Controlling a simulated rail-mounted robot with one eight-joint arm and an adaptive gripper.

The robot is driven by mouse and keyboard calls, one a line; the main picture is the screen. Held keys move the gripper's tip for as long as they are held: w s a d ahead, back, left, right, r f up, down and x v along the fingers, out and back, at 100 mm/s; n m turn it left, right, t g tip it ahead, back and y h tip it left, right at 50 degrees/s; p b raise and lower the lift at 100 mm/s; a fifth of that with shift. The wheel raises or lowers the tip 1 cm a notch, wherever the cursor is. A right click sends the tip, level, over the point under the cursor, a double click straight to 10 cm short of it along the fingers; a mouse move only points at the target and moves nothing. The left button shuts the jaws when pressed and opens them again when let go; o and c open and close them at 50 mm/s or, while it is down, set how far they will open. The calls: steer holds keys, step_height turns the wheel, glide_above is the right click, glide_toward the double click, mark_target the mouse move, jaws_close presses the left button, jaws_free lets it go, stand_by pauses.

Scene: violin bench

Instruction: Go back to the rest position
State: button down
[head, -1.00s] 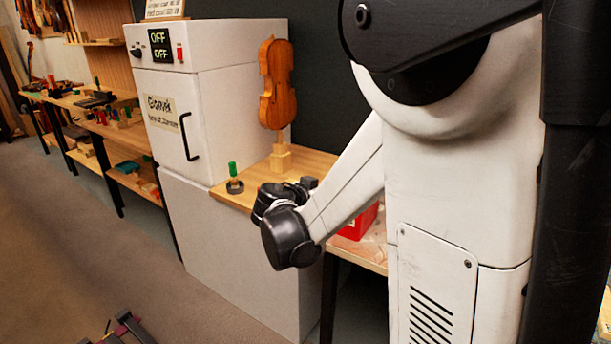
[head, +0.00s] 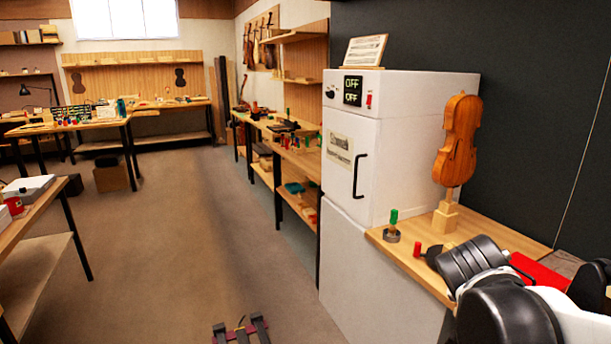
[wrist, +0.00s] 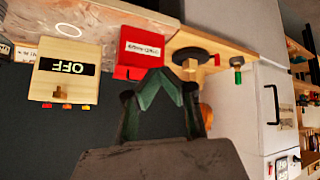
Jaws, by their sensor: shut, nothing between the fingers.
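My gripper (wrist: 160,78) shows in the wrist view with its two dark green fingers drawn together at the tips and nothing between them. It appears in front of a red labelled box (wrist: 133,58), seen upside down; I cannot tell the distance. In the head view my black and white arm fills the lower right corner, over the bench end, and the fingers cannot be made out there. The orange-brown violin body (head: 459,140) stands upright on a wooden block (head: 444,217) on the bench. It is mostly hidden behind a finger in the wrist view.
A white cabinet (head: 395,120) with an OFF display stands left of the violin. A green-topped tool (head: 392,222) and a red-tipped one (head: 418,249) are on the bench (head: 500,238). A wooden OFF box (wrist: 62,85) shows in the wrist view. The floor (head: 190,240) is largely open.

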steer(key=s+a+n+y, duration=0.6)
steer(key=s+a, duration=0.5)
steer(key=a, duration=0.1)
steer(key=shift+a+t, duration=0.4)
